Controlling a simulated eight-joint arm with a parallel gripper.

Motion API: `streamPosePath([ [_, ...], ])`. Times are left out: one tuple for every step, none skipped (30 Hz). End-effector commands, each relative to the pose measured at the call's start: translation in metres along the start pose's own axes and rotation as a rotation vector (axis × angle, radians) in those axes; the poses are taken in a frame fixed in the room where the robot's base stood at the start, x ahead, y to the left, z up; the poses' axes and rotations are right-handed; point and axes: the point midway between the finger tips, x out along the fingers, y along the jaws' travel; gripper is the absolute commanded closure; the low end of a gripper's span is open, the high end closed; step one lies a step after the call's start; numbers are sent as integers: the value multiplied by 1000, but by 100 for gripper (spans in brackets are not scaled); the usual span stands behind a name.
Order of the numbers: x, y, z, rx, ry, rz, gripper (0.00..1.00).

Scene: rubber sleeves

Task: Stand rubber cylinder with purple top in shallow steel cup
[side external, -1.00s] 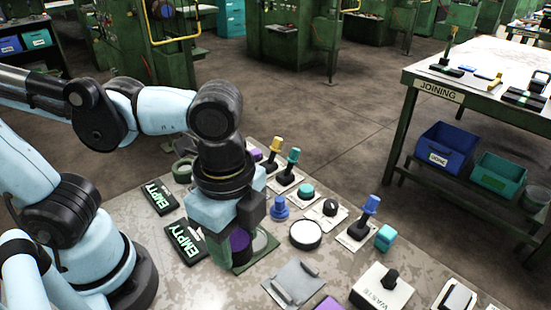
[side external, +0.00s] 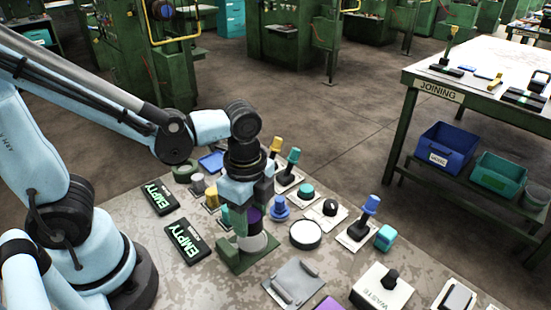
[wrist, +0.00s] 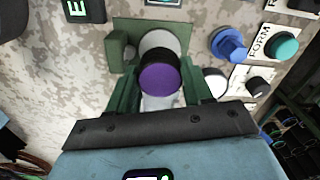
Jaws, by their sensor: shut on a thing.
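The rubber cylinder has a purple top (wrist: 160,79) and a dark body. It is between the green fingers of my gripper (side external: 243,217), which is shut on it. In the side external view its purple top (side external: 254,214) is partly hidden by the gripper. The shallow steel cup (side external: 259,241) is on a green base (side external: 228,257), just below the cylinder in that view. In the wrist view the cup (wrist: 168,39) shows beyond the cylinder, partly covered by it. I cannot tell whether the cylinder's lower end touches the cup.
A blue knob (side external: 280,208), a white-topped round disc (side external: 305,234) and levers stand to the right. Two EMPTY plates (side external: 186,243) lie to the left. A grey plate with a handle (side external: 291,283) is in front.

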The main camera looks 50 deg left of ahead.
Motion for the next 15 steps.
streamPosePath([
  [3, 0, 0, 0, 0, 0, 80],
  [5, -1, 0, 0, 0, 0, 80],
  [8, -1, 0, 0, 0, 0, 80],
  [11, -1, 0, 0, 0, 0, 80],
  [15, 0, 0, 0, 0, 0, 80],
  [19, 0, 0, 0, 0, 0, 80],
  [22, 0, 0, 0, 0, 0, 80],
  [25, 0, 0, 0, 0, 0, 80],
  [29, 0, 0, 0, 0, 0, 80],
  [32, 0, 0, 0, 0, 0, 80],
  [34, 0, 0, 0, 0, 0, 80],
  [36, 0, 0, 0, 0, 0, 80],
  [37, 0, 0, 0, 0, 0, 80],
  [38, 0, 0, 0, 0, 0, 80],
  [39, 0, 0, 0, 0, 0, 80],
])
